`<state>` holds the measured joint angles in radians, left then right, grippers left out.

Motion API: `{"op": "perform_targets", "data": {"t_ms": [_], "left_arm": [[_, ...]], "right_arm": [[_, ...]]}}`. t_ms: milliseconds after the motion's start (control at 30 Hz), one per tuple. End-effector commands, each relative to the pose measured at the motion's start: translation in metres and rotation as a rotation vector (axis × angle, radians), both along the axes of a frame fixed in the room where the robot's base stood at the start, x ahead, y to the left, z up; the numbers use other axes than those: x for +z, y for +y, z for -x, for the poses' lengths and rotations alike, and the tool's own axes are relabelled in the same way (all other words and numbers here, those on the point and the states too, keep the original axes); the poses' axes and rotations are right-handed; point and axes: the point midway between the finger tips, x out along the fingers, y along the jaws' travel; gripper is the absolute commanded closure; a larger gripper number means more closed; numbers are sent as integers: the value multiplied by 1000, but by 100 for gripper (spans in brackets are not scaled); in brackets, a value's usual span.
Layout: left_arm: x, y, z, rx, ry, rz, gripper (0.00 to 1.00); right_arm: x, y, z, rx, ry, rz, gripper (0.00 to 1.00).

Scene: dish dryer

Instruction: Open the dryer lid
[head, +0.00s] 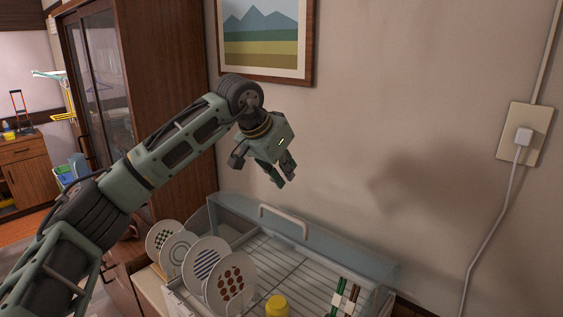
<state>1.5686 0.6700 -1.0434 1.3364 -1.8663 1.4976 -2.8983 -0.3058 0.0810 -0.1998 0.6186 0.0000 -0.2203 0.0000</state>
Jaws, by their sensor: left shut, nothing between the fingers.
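The dish dryer (262,301) stands on the counter against the wall, cut off by the bottom edge of the head view. Its bluish see-through lid (345,250) is at the back of the dryer, with a pale bar handle (284,217) along its upper edge. The front part of the rack is uncovered. My left gripper (282,177) is shut and empty, pointing down in the air above the lid handle, apart from it. My right gripper is not in view.
Several patterned plates (202,262) stand upright at the dryer's left. A yellow cup (277,306) and chopsticks (350,293) are at its front and right. A framed picture (265,35) hangs behind my arm. A white plug (523,136) and cord are on the wall at right.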

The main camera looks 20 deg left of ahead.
Motion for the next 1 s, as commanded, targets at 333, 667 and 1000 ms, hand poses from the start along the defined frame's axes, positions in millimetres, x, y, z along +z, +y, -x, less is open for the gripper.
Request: {"op": "perform_targets", "data": {"t_ms": [333, 667, 1000], "left_arm": [[-43, -3, -12, 1, 1, 0, 100], [-51, 3, 9, 2, 1, 2, 100], [-51, 4, 10, 2, 1, 2, 100]], "right_arm": [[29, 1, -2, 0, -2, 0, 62], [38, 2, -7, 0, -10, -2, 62], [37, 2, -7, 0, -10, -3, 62]]}}
